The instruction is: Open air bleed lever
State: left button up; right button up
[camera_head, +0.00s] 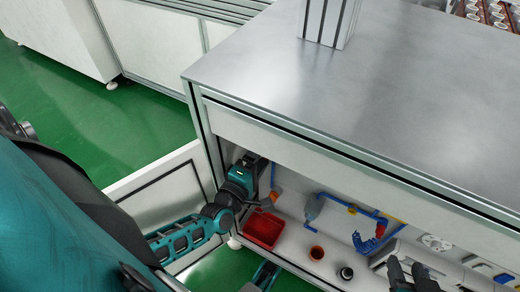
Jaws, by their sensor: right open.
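The open cabinet under the bench holds blue piping (340,201) with small yellow parts (352,210) and a red part (380,230) above a blue coiled piece (365,244). I cannot tell which of these is the air bleed lever. My right gripper (409,272) is open at the lower right, in front of the cabinet and apart from the piping in the picture. My left arm comes in from the left and reaches the cabinet's left end; its dark end (252,162) is partly hidden under the bench edge, and its fingers cannot be made out.
The grey bench top (350,90) overhangs the cabinet. An open white door panel (165,190) stands at the left. Green floor is free beyond it.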

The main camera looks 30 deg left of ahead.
pick_arm(q)
jog(key=shift+o, duration=0.3)
jog(key=s+p, duration=0.2)
jog(key=s, duration=1.1)
jog(key=shift+d, duration=0.4)
pick_arm(e)
jog(key=shift+s+d+r, duration=0.15)
jog(key=shift+d+r, duration=0.1)
jog(key=shift+r, duration=0.2)
